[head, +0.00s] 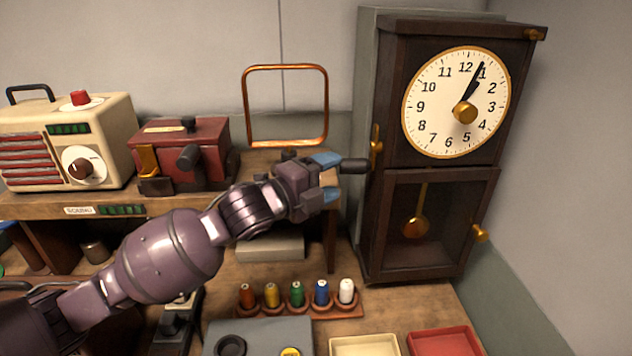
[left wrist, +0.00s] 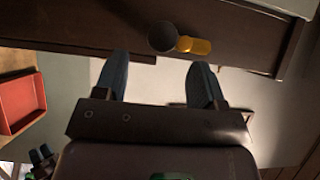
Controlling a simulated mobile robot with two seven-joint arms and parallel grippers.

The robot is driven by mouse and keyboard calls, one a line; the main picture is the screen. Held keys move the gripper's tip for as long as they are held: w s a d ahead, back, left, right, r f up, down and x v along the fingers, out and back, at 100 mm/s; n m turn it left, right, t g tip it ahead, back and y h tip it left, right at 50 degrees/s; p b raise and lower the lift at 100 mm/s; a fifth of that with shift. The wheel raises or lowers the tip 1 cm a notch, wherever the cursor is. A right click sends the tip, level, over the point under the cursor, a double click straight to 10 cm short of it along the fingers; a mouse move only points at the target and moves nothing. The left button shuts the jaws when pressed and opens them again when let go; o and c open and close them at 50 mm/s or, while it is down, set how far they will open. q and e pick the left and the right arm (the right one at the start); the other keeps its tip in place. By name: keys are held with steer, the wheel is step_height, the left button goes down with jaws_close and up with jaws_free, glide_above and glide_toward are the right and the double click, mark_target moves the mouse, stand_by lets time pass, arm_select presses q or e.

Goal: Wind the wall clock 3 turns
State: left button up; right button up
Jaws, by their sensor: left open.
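The wall clock (head: 385,100) is a tall dark wooden case with a white dial (head: 430,100) and a brass pendulum (head: 416,226) behind its lower door. A brass crank (head: 376,146) with a black handle (head: 354,166) sticks out from its left side. In the left wrist view the black handle (left wrist: 162,37) and brass crank (left wrist: 197,46) lie just beyond the fingertips, against the dark case (left wrist: 90,22). My left gripper (head: 330,177) has blue fingers, open and empty, beside the handle's end; it also shows in the left wrist view (left wrist: 159,78).
A copper-coloured frame (head: 245,105), a red box (head: 205,145) and a cream radio (head: 115,125) stand on the shelf. Several thread spools (head: 297,295) stand below my arm. A cream tray (head: 365,341) and a red tray (head: 445,338) lie at the front right.

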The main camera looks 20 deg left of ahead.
mark_target(344, 171)
arm_select(q)
steer(key=b+x, duration=0.1)
steer(key=x, duration=0.4)
steer(key=shift+w+d, duration=0.15)
steer(key=shift+w, duration=0.15)
steer(key=c, duration=0.8)
